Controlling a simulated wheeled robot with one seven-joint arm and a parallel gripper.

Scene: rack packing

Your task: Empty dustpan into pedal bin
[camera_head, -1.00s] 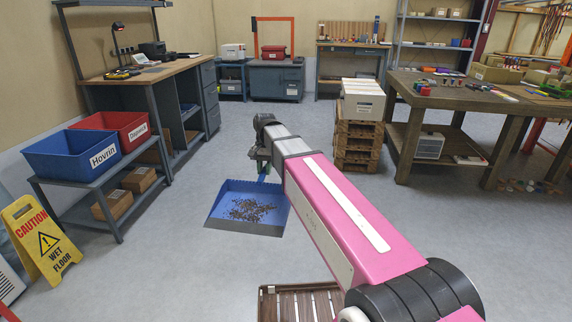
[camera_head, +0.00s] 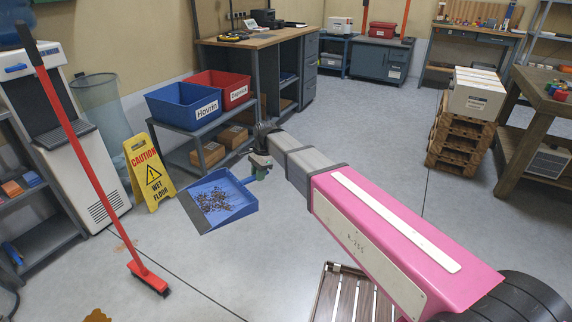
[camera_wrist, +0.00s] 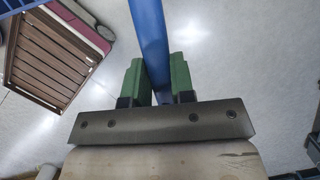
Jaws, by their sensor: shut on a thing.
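The blue dustpan (camera_head: 238,208) holds a spread of dark brown crumbs (camera_head: 214,199). It hangs above the grey floor, roughly level, with its open edge toward the lower left. My gripper (camera_head: 259,166) is shut on its blue handle, which also runs between the green fingers (camera_wrist: 158,82) in the wrist view (camera_wrist: 150,40). The dustpan's pan is out of the wrist view. A tall translucent grey-green container (camera_head: 100,100) stands by the wall at the left; I cannot tell whether it is the pedal bin, and no pedal shows.
A yellow wet-floor sign (camera_head: 150,175) stands left of the dustpan. A red broom (camera_head: 85,150) stands upright farther left, before a white machine (camera_head: 40,105). A low shelf with blue (camera_head: 178,108) and red crates (camera_head: 222,88) is behind. A slatted wooden thing (camera_head: 335,295) lies low in front.

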